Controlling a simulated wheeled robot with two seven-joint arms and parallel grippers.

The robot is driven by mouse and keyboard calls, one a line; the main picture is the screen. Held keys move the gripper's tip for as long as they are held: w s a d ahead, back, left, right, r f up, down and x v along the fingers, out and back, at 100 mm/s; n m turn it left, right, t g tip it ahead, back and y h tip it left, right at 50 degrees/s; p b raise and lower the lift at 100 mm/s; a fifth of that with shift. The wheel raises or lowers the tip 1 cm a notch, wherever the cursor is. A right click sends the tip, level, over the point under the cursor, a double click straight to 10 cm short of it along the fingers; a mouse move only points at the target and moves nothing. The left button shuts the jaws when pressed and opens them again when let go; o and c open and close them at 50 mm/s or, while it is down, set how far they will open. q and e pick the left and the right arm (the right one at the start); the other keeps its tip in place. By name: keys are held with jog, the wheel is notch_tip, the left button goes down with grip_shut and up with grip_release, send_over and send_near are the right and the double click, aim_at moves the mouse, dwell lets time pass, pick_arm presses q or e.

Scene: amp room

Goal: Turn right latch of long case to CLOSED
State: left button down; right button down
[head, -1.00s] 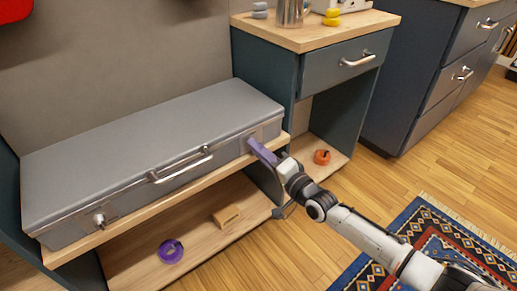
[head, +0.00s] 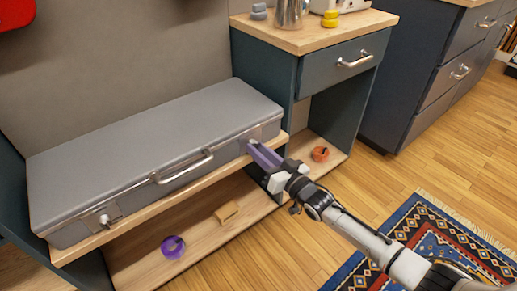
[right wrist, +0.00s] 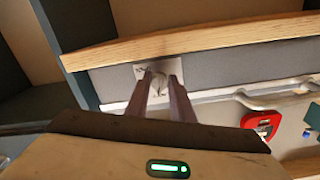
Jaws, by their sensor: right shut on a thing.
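The long grey case (head: 150,145) lies shut on the upper wooden shelf, and its front also shows in the right wrist view (right wrist: 225,75). The right latch is at the right end of its front, mostly hidden by my fingers in the head view. In the right wrist view the latch's knob (right wrist: 160,82) sits on a pale plate between my two fingers. My right gripper (head: 252,148) is shut on this knob. The left latch (head: 104,219) and the carry handle (head: 183,168) are clear of it. My left gripper is not in view.
The lower shelf holds a purple ring (head: 172,246), a small wooden block (head: 227,211) and an orange round thing (head: 320,154). A drawer cabinet (head: 345,62) stands right of the case. A patterned rug (head: 425,235) lies on the floor at the right.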

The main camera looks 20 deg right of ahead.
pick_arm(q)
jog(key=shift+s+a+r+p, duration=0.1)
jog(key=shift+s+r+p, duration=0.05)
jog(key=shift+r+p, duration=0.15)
pick_arm(e)
jog(key=shift+d+n, duration=0.1)
jog(key=shift+n, duration=1.6)
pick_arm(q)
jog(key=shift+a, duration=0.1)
pick_arm(e)
jog(key=c, duration=1.6)
grip_release()
